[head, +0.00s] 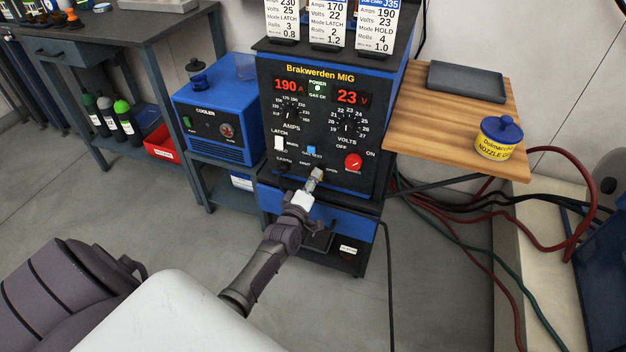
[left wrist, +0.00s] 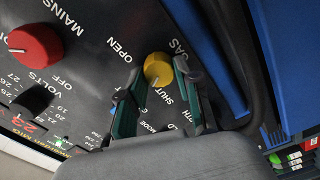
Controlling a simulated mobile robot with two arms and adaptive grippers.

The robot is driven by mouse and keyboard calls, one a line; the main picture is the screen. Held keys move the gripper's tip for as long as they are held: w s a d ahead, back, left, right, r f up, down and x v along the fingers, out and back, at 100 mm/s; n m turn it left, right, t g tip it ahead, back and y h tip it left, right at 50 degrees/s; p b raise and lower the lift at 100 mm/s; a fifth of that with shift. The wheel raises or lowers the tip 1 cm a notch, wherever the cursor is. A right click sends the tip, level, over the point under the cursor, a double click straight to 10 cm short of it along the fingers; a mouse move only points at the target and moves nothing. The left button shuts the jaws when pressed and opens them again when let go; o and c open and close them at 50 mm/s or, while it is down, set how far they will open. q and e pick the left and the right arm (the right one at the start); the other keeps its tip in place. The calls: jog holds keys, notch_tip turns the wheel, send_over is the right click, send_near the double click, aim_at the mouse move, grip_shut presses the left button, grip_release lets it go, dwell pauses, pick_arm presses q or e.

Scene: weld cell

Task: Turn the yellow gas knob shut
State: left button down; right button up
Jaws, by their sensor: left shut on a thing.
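The yellow gas knob (left wrist: 158,68) sits on the black front panel of the welder (head: 322,120), between the printed words OPEN and SHUT. In the left wrist view my left gripper (left wrist: 159,74) has one dark green-lined finger on each side of the knob and is shut on it. I cannot tell surely which word the knob's mark points to. In the head view my left gripper (head: 315,181) reaches the lower panel from below and hides the knob. My right gripper is in neither view.
The red mains knob (head: 353,161) is up and right of my gripper; it also shows in the left wrist view (left wrist: 35,43). A blue cooler (head: 219,117) stands left. A wooden shelf (head: 440,125) juts out right, with hoses (head: 452,220) below. The floor in front is clear.

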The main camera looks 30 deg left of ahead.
pick_arm(q)
jog(key=shift+f+n, duration=0.1)
jog(key=shift+n, duration=1.1)
jog(key=shift+n+b, duration=0.35)
jog(key=shift+n, duration=0.65)
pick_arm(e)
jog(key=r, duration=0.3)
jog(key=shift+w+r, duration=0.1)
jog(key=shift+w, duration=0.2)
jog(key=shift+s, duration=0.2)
pick_arm(q)
jog(key=c, duration=0.8)
grip_release()
jog(key=shift+c, duration=0.2)
jog(key=shift+o, duration=0.2)
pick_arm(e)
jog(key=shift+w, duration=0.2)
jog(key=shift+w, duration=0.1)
